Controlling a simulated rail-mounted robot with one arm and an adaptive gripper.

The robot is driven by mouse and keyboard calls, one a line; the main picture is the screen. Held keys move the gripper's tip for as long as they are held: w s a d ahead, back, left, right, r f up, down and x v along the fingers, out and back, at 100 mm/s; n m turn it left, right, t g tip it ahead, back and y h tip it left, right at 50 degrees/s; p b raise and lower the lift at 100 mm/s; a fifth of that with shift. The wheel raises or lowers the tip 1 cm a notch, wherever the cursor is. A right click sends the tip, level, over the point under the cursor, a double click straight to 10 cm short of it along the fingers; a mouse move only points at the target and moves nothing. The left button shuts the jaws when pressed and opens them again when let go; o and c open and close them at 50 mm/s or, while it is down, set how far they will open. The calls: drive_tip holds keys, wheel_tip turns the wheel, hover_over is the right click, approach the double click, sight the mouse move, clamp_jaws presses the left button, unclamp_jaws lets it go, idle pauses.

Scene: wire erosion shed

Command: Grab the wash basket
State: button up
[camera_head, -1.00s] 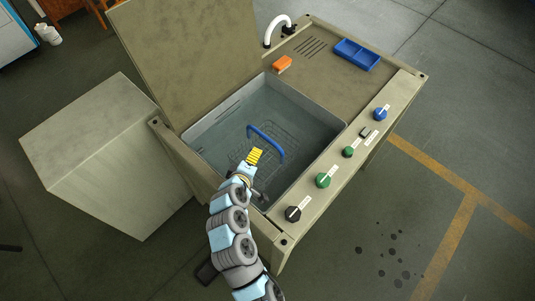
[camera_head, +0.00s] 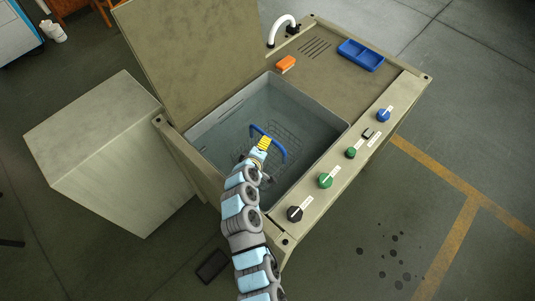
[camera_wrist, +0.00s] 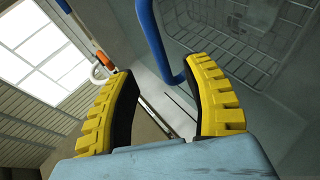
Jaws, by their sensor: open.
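The wash basket (camera_head: 284,135) is a wire mesh basket with a blue arched handle (camera_head: 281,147), down inside the open sink-like tank (camera_head: 320,125). My gripper (camera_head: 264,142) is over the tank, right at the handle. In the wrist view my gripper (camera_wrist: 160,68) has its two yellow fingers spread apart. The blue handle (camera_wrist: 155,40) runs down through the gap in view and bends behind the right fingertip. I cannot tell whether it lies between the fingers or just beyond them. The wire mesh (camera_wrist: 255,25) shows at the upper right.
The tank's lid (camera_head: 195,55) stands raised at the back left. A front panel holds several knobs, such as a black one (camera_head: 295,213). An orange block (camera_head: 286,63), a blue tray (camera_head: 360,55) and a white curved spout (camera_head: 283,27) are on the top. A grey box (camera_head: 95,150) stands left.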

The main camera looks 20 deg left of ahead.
drive_tip(key=shift+x, duration=1.6)
drive_tip(key=shift+w, duration=0.15)
drive_tip(key=shift+x, duration=2.45)
drive_tip(key=shift+a, duration=0.1)
clamp_jaws()
